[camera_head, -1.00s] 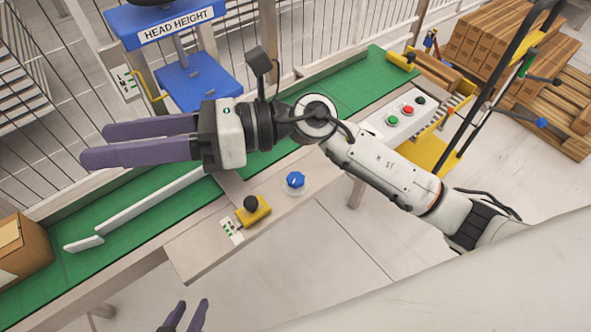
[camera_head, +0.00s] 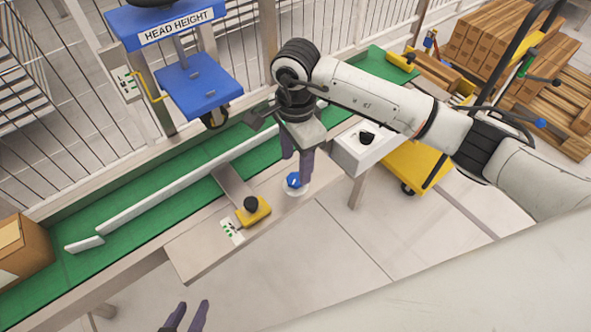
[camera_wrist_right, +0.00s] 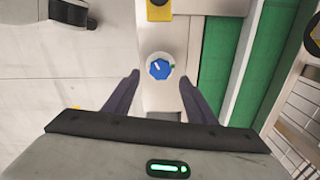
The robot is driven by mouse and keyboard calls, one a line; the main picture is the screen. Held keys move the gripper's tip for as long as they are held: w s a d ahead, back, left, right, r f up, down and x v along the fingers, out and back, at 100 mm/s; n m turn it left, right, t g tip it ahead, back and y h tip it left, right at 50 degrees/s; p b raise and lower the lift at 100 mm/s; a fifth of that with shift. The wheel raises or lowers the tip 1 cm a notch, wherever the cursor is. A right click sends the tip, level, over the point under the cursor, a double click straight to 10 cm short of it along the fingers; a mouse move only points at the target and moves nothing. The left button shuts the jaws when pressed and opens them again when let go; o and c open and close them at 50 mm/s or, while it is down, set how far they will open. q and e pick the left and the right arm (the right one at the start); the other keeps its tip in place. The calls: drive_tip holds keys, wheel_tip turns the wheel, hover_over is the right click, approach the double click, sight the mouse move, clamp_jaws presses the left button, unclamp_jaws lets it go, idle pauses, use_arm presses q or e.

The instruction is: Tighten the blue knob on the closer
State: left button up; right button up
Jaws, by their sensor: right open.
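The blue knob (camera_head: 293,180) sits on a pale round base on the light ledge beside the green conveyor. It also shows in the right wrist view (camera_wrist_right: 159,69), with a white pointer line on top. My right gripper (camera_head: 298,168) points down at the knob, its purple fingers open. In the right wrist view the fingertips (camera_wrist_right: 160,80) stand apart, with the knob just beyond them and roughly centred; no contact is visible. My left gripper (camera_head: 188,312) is at the bottom edge of the head view, fingers apart and empty, partly cut off.
A yellow block with a black knob (camera_head: 252,210) stands left of the blue knob. The green conveyor (camera_head: 130,228) with a white guide rail runs behind. A cardboard box (camera_head: 22,252) is at far left.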

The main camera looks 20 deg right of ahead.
sight(296, 178)
drive_tip(key=shift+f, duration=2.15)
drive_tip(key=c, duration=1.1)
drive_tip(key=shift+o, duration=0.3)
